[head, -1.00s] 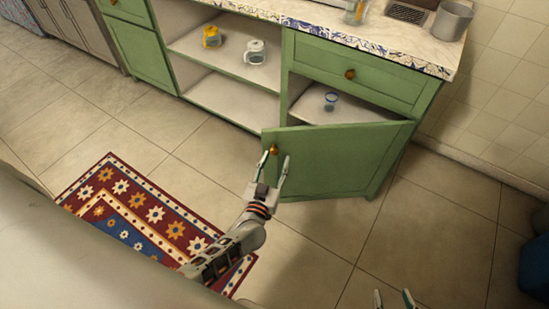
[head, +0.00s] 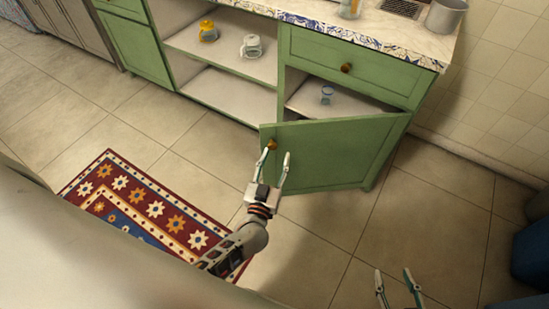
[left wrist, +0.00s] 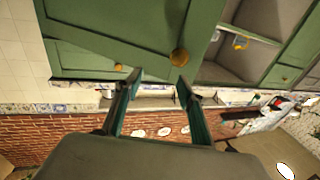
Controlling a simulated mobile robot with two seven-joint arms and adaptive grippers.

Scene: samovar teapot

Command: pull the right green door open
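The right green door (head: 335,153) stands ajar at a wide angle, swung out from the right end of the cabinet. Its round orange-brown knob (head: 271,144) sits near its free upper corner. My left gripper (head: 278,153) is at that corner, fingers apart, with one fingertip close to the knob. In the left wrist view the fingers are also spread, and the knob (left wrist: 179,57) is just beyond the right fingertip, not between the fingers. Whether they touch is unclear. My right gripper (head: 393,272) is open and empty at the bottom of the head view, over the floor.
Behind the door, a small blue-rimmed glass (head: 327,94) stands on a shelf. The open middle shelf holds a yellow cup (head: 208,31) and a white cup (head: 251,46). A patterned rug (head: 150,205) lies left of my left arm. Floor in front of the door is clear. A blue bin (head: 532,250) stands at right.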

